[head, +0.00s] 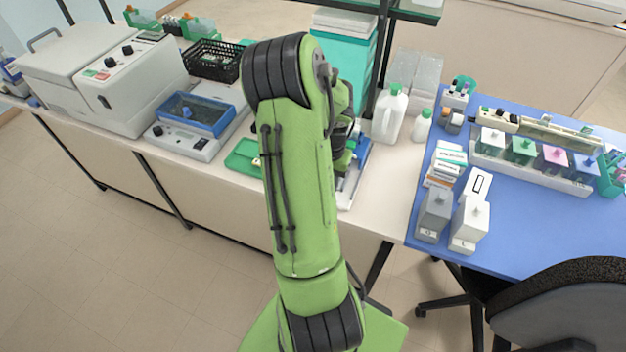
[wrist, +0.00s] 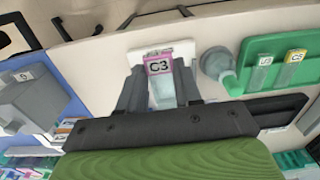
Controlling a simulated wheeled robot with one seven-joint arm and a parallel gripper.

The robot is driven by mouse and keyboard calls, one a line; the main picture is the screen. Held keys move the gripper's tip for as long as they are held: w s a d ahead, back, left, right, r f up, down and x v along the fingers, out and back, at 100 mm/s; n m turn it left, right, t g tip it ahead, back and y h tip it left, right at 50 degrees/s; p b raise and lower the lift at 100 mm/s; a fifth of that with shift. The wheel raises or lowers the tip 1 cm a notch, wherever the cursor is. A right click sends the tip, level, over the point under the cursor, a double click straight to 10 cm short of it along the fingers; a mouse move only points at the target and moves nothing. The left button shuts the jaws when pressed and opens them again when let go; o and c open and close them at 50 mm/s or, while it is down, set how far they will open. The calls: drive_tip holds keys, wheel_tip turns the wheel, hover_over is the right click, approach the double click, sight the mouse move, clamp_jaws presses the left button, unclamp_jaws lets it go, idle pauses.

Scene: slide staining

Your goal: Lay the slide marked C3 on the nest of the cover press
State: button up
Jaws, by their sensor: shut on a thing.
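The slide marked C3 (wrist: 161,82) has a pink label end and a clear body. My gripper (wrist: 160,92) is shut on it, with a dark finger on each side. The label end points away from the gripper. Behind the slide in the wrist view is a white block (wrist: 136,56), partly hidden; I cannot tell whether it is the nest of the cover press or whether the slide touches it. A grey round part (wrist: 216,64) is just to its right. In the head view my arm hides the gripper, the slide and most of this spot.
A green tray (wrist: 250,48) with labelled slides, one yellow-ended (wrist: 293,66), lies to the right in the wrist view. In the head view, a white jug (head: 389,116) stands right of my arm and a blue-topped device (head: 197,120) stands left.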

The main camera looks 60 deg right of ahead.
drive_tip(key=shift+s, duration=0.2)
wheel_tip(320, 180, down, 5)
drive_tip(key=b, duration=0.3)
drive_tip(key=shift+r+b, duration=0.15)
drive_tip(key=shift+b, duration=0.15)
drive_tip(key=shift+w+d+f, duration=0.1)
drive_tip(key=shift+d+f, duration=0.1)
drive_tip(key=shift+d, duration=0.4)
drive_tip(key=shift+w+d+f, duration=0.15)
drive_tip(key=shift+d, duration=0.4)
drive_tip(key=shift+w+d+f, duration=0.1)
drive_tip(key=shift+d+f, duration=0.1)
drive_tip(key=shift+d, duration=0.4)
drive_tip(key=shift+w+d+f, duration=0.1)
drive_tip(key=shift+d+f, duration=0.2)
drive_tip(key=shift+d, duration=0.2)
drive_tip(key=shift+a+f+b, duration=0.4)
drive_tip(key=shift+f+b, duration=0.05)
drive_tip(key=shift+b, duration=0.15)
drive_tip(key=o, duration=1)
drive_tip(key=shift+o, duration=0.6)
drive_tip(key=shift+r, duration=0.15)
wheel_tip(320, 180, up, 16)
drive_tip(key=p, duration=0.2)
drive_tip(key=shift+d+r, duration=0.15)
drive_tip(key=shift+d, duration=0.05)
